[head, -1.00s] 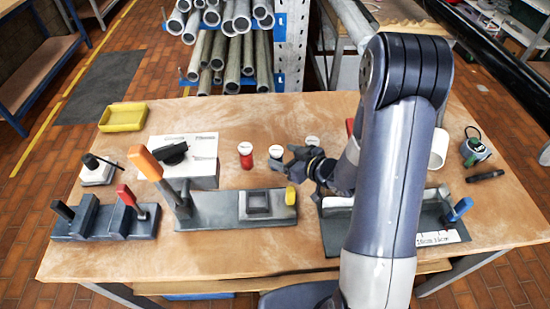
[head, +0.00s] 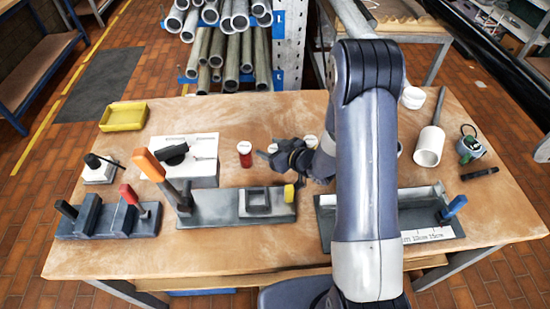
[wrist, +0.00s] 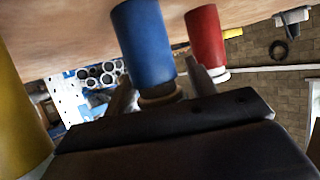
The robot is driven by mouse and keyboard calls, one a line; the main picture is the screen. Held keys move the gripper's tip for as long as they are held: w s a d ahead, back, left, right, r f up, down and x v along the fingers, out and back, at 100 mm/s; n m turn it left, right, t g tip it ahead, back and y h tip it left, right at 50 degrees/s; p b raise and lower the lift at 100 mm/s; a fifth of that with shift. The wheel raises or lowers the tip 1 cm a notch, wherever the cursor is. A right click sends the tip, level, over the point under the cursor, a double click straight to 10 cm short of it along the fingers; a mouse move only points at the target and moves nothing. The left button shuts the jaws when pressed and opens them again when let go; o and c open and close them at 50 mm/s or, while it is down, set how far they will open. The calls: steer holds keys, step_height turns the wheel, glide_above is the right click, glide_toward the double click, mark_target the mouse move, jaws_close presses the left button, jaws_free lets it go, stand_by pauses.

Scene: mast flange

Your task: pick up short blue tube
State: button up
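The short blue tube (wrist: 145,42) stands out large in the wrist view, which looks upside down, with its pale cap downward in the picture. In the head view it is mostly hidden behind my gripper (head: 279,157); a white cap (head: 272,148) shows there. My gripper is at the row of capped tubes. In the wrist view its two fingers (wrist: 160,90) are apart, one to each side of the blue tube's capped end. I see gaps and cannot tell any contact.
A red tube (head: 245,155) stands just left of my gripper. A yellow tube (wrist: 18,115) is close at the left of the wrist view. A fixture with an orange handle (head: 148,164) and a yellow knob (head: 289,193) lies in front.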

steer(key=c, duration=0.9)
steer(key=shift+r, duration=0.15)
